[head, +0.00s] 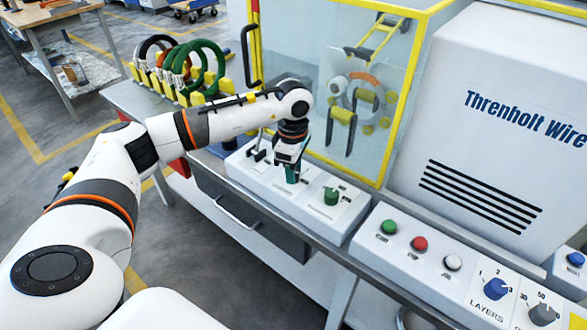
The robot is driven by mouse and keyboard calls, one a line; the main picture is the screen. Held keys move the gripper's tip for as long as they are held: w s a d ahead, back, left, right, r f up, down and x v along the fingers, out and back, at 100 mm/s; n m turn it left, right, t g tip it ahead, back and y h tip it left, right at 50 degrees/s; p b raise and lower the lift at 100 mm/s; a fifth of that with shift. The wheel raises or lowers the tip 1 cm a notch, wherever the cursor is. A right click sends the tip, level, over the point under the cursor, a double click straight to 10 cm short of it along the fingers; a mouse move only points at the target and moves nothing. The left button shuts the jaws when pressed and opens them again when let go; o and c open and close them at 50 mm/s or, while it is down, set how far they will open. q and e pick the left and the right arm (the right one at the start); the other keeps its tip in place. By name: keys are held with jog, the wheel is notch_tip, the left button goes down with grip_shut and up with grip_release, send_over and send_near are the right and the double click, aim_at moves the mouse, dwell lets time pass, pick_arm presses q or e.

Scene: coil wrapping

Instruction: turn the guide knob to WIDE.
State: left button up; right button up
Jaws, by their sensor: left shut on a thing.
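A white control panel (262,183) on the machine's front ledge carries several controls. My left gripper (290,166) points down at its middle and is shut on a teal-green knob (291,178), which shows just below the fingertips. The gripper hides most of this knob and its markings, so I cannot tell its setting. A second green knob (331,196) stands free to its right on the same panel. The small labels here are too blurred to read, so none can be made out as WIDE. My right gripper is out of view.
Green, red and white buttons (420,244) and a blue LAYERS knob (495,289) sit on panels to the right. Behind is a yellow-framed clear guard (400,95). Coils (203,65) stand on a rack at back left. A drawer handle (236,214) juts out below.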

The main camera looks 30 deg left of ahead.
pick_arm(q)
jog(key=shift+r, duration=0.1)
jog(key=o, duration=1)
jog(key=shift+c, duration=0.2)
notch_tip(320, 180, up, 12)
jog(key=shift+s+b, duration=0.15)
jog(key=shift+b, duration=0.25)
